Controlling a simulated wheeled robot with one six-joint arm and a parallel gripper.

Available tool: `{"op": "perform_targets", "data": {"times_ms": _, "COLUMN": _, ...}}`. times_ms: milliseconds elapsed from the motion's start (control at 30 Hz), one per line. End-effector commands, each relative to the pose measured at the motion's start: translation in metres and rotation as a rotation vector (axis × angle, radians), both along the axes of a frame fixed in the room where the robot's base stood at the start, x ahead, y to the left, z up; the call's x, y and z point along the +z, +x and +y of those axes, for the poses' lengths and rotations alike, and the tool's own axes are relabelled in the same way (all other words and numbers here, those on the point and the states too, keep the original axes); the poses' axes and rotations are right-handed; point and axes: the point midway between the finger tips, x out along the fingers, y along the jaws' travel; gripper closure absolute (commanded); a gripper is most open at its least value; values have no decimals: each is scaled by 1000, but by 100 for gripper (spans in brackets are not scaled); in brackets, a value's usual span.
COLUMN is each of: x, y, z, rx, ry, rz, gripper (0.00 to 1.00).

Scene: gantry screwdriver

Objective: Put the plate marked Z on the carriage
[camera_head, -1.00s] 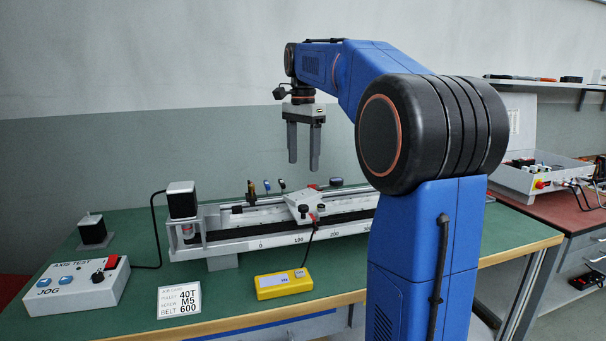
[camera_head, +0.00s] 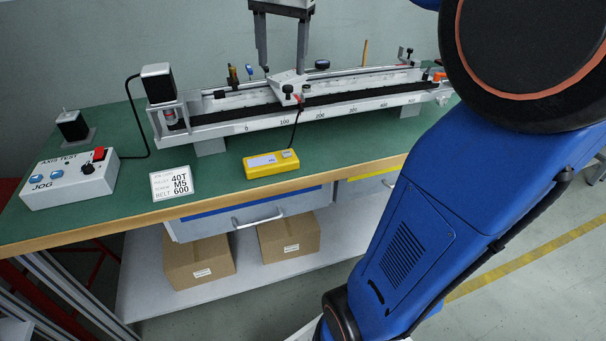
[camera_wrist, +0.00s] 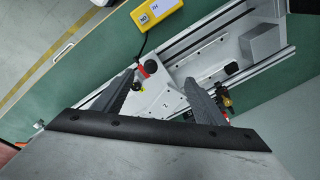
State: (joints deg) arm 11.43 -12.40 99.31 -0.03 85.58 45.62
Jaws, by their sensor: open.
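The white carriage (camera_head: 279,84) stands on the rail of the gantry axis, near the 100–200 marks of its scale. In the wrist view a pale plate-like surface (camera_wrist: 168,104) with a small mark, Z or 2, lies between my fingers. I cannot tell whether it is a loose plate or the carriage's own top. My gripper (camera_head: 282,70) is open, pointing down over the carriage area. In the wrist view my gripper (camera_wrist: 160,77) has its fingers spread with nothing held between them. No other plate with a readable Z shows.
The green bench holds a yellow meter (camera_head: 271,163), a label card (camera_head: 171,184), a jog box (camera_head: 70,180) and a motor (camera_head: 72,126). A cable runs from the meter to the carriage. A motor (camera_head: 158,83) rises at the rail's left end. Small tools stand behind the rail.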

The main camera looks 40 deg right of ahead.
Motion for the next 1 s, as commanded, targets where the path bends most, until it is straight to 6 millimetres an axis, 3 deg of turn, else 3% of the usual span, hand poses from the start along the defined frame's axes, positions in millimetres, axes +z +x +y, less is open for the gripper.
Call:
{"op": "perform_targets", "data": {"times_ms": 33, "x": -9, "y": -16, "z": 9, "rx": 58, "ry": -9, "rz": -16, "gripper": 35}}
{"op": "perform_targets", "data": {"times_ms": 267, "x": -64, "y": -78, "z": 42, "rx": 341, "ry": -64, "rz": -89, "gripper": 35}}
{"op": "perform_targets", "data": {"times_ms": 600, "x": -164, "y": -166, "z": 76, "rx": 748, "ry": -171, "rz": -193, "gripper": 35}}
{"op": "perform_targets", "data": {"times_ms": 800, "x": -212, "y": -199, "z": 85, "rx": 913, "ry": -224, "rz": -235, "gripper": 35}}
{"op": "perform_targets", "data": {"times_ms": 1000, "x": -229, "y": -210, "z": 87, "rx": 971, "ry": -244, "rz": -249, "gripper": 35}}
